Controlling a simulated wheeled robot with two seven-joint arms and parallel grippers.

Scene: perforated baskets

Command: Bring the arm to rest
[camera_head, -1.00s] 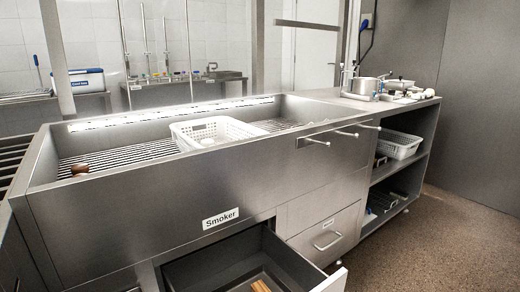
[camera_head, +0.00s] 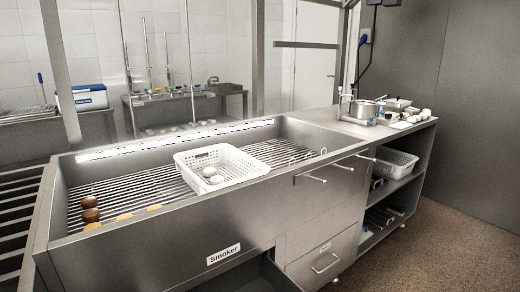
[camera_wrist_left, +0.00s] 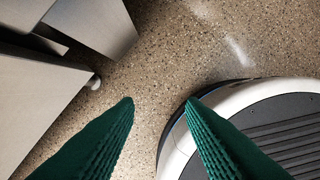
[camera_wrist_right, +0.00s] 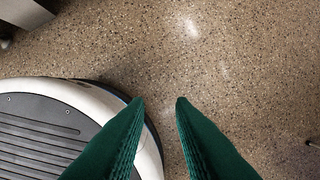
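My left gripper (camera_wrist_left: 158,102) shows in the left wrist view as two green ridged fingers with a gap between the tips. It is open and empty, above the speckled floor beside my round base. My right gripper (camera_wrist_right: 160,102) shows in the right wrist view, also with its green fingers apart and nothing between them. It hangs above the floor on the other side of my base. Neither arm shows in the head view.
A steel smoker (camera_head: 150,243) stands ahead, its white perforated basket (camera_head: 240,169) holding pale round items. Brown (camera_head: 90,209) and yellowish pieces lie on its rack. A counter (camera_head: 372,131) with a pot (camera_head: 363,109) is at right. Speckled floor (camera_head: 440,240) is clear at right.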

